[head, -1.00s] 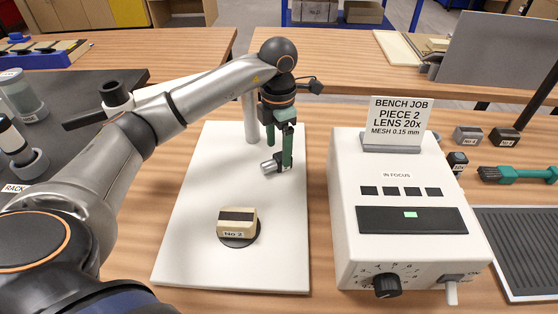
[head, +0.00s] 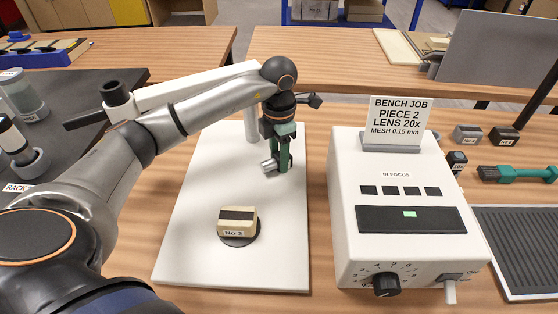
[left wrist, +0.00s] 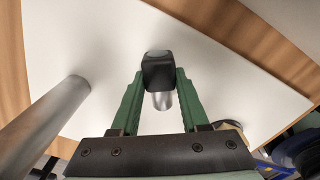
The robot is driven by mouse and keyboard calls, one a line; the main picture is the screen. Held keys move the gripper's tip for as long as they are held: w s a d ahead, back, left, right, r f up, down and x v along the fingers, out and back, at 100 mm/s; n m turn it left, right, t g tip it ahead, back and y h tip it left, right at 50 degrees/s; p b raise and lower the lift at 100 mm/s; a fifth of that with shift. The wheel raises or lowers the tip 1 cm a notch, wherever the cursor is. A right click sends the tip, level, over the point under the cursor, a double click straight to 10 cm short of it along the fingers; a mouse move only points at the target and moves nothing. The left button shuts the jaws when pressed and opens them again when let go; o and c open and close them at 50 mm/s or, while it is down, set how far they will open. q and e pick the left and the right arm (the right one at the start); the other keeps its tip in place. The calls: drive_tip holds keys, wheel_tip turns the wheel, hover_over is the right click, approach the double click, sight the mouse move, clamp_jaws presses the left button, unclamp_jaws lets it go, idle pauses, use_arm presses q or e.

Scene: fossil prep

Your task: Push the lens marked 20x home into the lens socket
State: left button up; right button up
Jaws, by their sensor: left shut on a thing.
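My left gripper (head: 277,165) is shut on a lens (head: 268,166) with a silver barrel and a black part, above the white stand base (head: 190,245). In the left wrist view the lens (left wrist: 158,72) sits between the two green fingers, its black end with a pale face outermost. I cannot read its marking. The stand's white arm (head: 195,86) runs behind my arm and carries a black tube (head: 117,94). I cannot make out the lens socket. The job card (head: 400,115) reads piece 2, lens 20x. My right gripper is not in view.
A tan block marked No 2 (head: 237,222) sits on a black disc on the stand base. The stand's post (head: 251,118) rises close behind my gripper. A white control box (head: 345,225) stands to the right. A small black lens marked 10x (head: 457,160) lies beyond it.

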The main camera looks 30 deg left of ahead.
use_arm(q)
clamp_jaws()
drive_tip(key=shift+r, duration=0.1)
drive_tip(key=shift+r, duration=0.5)
drive_tip(key=r, duration=0.2)
drive_tip(key=shift+d+r+b, duration=0.3)
drive_tip(key=shift+r+b, duration=0.05)
drive_tip(key=shift+r, duration=0.05)
drive_tip(key=s+d+r, duration=0.7)
drive_tip(key=d+r, duration=0.2)
drive_tip(key=d, duration=0.2)
drive_tip(key=shift+d, duration=0.3)
